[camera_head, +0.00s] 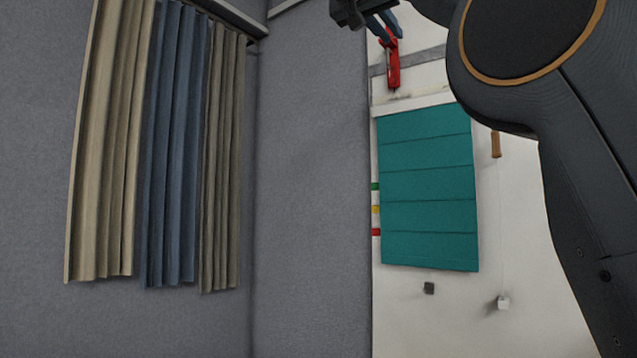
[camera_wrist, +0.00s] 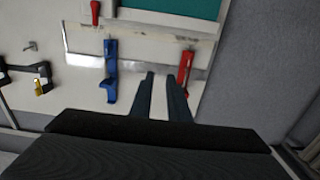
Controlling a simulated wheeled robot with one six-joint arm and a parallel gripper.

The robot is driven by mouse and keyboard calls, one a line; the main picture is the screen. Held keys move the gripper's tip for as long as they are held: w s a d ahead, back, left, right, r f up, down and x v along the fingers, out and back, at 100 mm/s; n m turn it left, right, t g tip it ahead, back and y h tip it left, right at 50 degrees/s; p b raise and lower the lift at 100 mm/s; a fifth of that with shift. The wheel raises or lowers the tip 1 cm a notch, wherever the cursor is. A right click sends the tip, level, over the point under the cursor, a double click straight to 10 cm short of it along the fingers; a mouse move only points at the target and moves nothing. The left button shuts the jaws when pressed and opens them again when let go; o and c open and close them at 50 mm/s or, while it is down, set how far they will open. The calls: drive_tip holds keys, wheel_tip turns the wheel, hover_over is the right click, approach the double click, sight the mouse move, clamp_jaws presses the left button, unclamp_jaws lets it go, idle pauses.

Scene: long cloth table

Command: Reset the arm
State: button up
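My gripper (camera_wrist: 161,76) shows in the wrist view as two dark fingers pointing at the white wall. A gap separates them and nothing is between them, so it is open and empty. In the head view my gripper (camera_head: 386,28) is at the top edge, partly cut off, close in the picture to a red tool-like thing (camera_head: 393,66). That red thing (camera_wrist: 185,68) is just right of the fingertips in the wrist view. I cannot tell how far off it is.
A blue tool-like thing (camera_wrist: 111,72) hangs left of the fingers in the wrist view. A teal blind (camera_head: 428,190) is on the white wall. Tan and blue curtains (camera_head: 170,150) hang on the grey wall at left. No table shows.

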drive_tip(key=w+a+f+n+g+y+p, duration=0.1)
drive_tip(key=w+f+n+y, duration=0.3)
drive_tip(key=f, duration=0.6)
drive_tip(key=w+a+f+n+g+p, duration=0.1)
drive_tip(key=w+f+n, duration=0.1)
drive_tip(key=w+f, duration=0.65)
drive_tip(key=s+d+f+n+g+y+p, duration=0.1)
drive_tip(key=s+f+g, duration=0.15)
drive_tip(key=f, duration=0.95)
drive_tip(key=s+d+f+n+g+y+p, duration=0.15)
drive_tip(key=s+f, duration=0.25)
drive_tip(key=f, duration=0.7)
drive_tip(key=s+d+f+g+y+p, duration=0.1)
drive_tip(key=s+f+g, duration=0.15)
drive_tip(key=f, duration=0.95)
drive_tip(key=s+d+f+g+y+p, duration=0.1)
drive_tip(key=s+f+g, duration=0.2)
drive_tip(key=s+f, duration=0.9)
drive_tip(key=s+d+f+m+g+y+p, duration=0.1)
drive_tip(key=s+f+g+y+p, duration=0.1)
drive_tip(key=s+f, duration=1.1)
drive_tip(key=s+g, duration=0.1)
drive_tip(key=s, duration=0.5)
drive_tip(key=shift+s+d, duration=0.2)
drive_tip(key=shift+d, duration=0.05)
